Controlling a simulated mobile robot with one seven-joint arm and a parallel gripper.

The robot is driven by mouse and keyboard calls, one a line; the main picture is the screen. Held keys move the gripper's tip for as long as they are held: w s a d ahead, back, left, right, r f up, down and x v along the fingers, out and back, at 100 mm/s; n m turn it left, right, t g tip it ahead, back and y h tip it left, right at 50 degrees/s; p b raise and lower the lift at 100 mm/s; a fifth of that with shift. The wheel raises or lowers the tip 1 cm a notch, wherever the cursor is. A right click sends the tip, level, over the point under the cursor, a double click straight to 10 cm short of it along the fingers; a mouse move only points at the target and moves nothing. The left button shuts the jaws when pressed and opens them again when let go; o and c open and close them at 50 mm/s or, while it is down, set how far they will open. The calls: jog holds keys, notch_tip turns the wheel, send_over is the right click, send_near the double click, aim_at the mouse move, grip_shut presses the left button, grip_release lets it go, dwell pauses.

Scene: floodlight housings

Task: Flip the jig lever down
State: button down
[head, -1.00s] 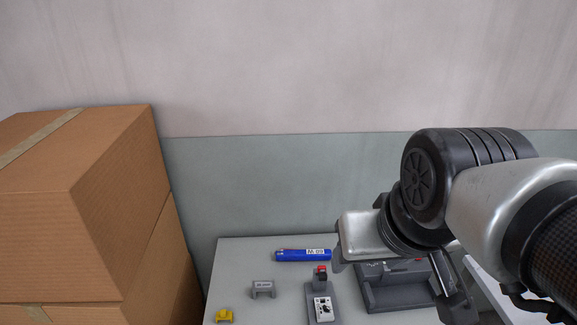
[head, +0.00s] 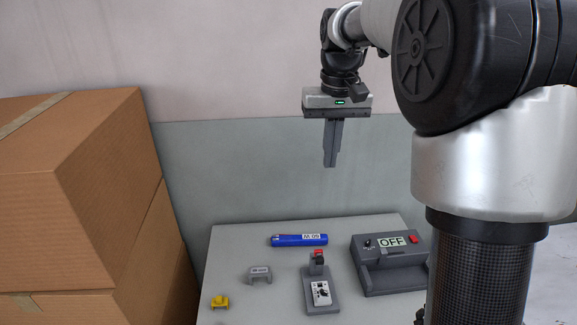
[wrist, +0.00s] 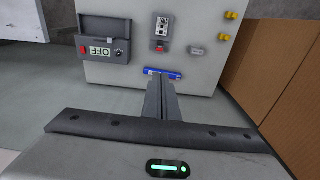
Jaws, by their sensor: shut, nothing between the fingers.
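A small grey fixture (head: 321,295) with a white panel stands on the table. A dark post with a red top (head: 318,254), which looks like the lever, stands upright at its back end. The fixture's panel (wrist: 163,27) and the red-topped post (wrist: 160,46) also show in the wrist view. My gripper (head: 330,165) is shut and empty. It points down, high above the table's back part, well clear of the lever. In the wrist view its fingers (wrist: 158,78) overlap the blue cylinder (wrist: 175,74) in the picture.
A grey box with an OFF display (head: 391,243) and a red switch stands at the right. A blue cylinder (head: 298,240) lies at the back. A grey bracket (head: 260,273) and a yellow piece (head: 220,302) sit at left. Cardboard boxes (head: 80,190) stand left of the table (head: 235,245).

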aim_at(319, 261)
jog(key=w+f+g, duration=0.1)
jog(key=w+f, duration=0.3)
jog(key=f, duration=0.3)
jog(key=w+f+g+b, duration=0.1)
jog(key=w+f, duration=0.3)
jog(key=f, duration=0.4)
jog(key=w+f+g+b, duration=0.1)
jog(key=w+f+g, duration=0.1)
jog(key=w+f, duration=0.2)
notch_tip(319, 261, down, 3)
jog(key=shift+w+f, duration=0.15)
jog(key=s+f, duration=0.6)
jog(key=f, duration=0.3)
jog(key=shift+s+f, duration=0.2)
jog(key=shift+s, duration=0.2)
jog(key=shift+s+b, duration=0.1)
jog(key=shift+b, duration=0.2)
